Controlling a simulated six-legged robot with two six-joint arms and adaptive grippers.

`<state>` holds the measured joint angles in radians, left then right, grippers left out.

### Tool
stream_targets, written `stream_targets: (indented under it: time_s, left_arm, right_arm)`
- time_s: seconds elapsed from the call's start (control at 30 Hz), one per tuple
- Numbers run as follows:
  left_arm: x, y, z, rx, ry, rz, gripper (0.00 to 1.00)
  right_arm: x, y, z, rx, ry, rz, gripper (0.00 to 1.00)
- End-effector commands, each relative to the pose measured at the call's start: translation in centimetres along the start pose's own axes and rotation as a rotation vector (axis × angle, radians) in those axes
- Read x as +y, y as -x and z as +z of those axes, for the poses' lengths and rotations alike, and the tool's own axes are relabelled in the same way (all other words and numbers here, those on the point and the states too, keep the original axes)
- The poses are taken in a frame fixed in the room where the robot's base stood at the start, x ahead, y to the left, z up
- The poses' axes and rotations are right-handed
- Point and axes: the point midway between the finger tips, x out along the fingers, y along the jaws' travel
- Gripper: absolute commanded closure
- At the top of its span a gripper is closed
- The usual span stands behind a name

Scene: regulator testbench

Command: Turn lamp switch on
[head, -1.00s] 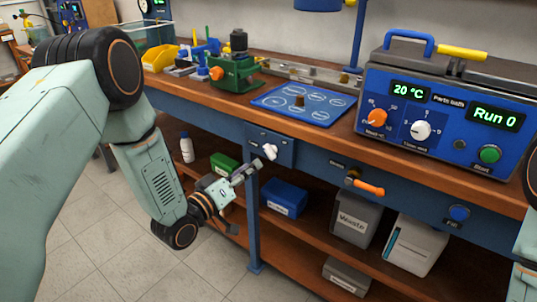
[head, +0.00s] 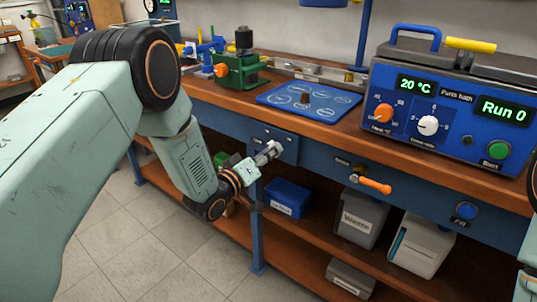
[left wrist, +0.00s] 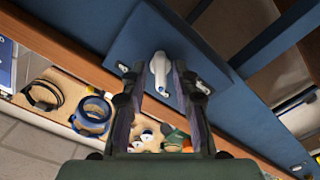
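The lamp switch, a white lever knob (left wrist: 160,70), sits on a blue panel (left wrist: 128,48) in the left wrist view. In the head view this panel (head: 287,142) is on the bench front, and my gripper mostly hides the knob. My left gripper (head: 271,150) is at the panel. In the left wrist view its dark fingers (left wrist: 153,72) are apart, one on each side of the knob. The knob looks closer to the right finger; I cannot tell whether they touch. My right gripper is out of view.
The parts bath (head: 450,105) stands above. Bins, including a blue box (head: 287,198), fill the shelf below. Open floor lies at the left.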

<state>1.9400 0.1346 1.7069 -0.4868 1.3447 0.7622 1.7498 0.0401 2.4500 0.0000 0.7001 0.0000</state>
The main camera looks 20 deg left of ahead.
Motion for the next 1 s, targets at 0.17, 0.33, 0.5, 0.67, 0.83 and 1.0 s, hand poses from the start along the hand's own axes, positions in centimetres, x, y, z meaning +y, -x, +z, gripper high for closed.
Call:
stream_targets:
  time_s: [0.17,0.33,0.5,0.67,0.83,1.0]
  left_arm:
    - [-0.01,0.04,0.01,0.000,0.000,0.000,0.89]
    - [0.00,0.04,0.02,0.000,0.000,0.000,1.00]
    - [0.01,0.04,0.03,-0.001,-0.001,0.000,1.00]
    - [0.01,0.03,0.02,-0.001,-0.006,0.000,1.00]
    - [0.03,0.03,-0.01,-0.001,-0.048,0.000,1.00]
    - [0.06,0.02,-0.06,-0.001,-0.145,0.000,1.00]
  right_arm:
    - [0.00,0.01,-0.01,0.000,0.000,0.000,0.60]
    - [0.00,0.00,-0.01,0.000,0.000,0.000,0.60]
    - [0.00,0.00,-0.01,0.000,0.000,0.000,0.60]
    - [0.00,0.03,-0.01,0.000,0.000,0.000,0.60]
    - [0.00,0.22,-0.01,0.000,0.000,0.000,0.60]
    - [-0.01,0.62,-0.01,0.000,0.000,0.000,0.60]
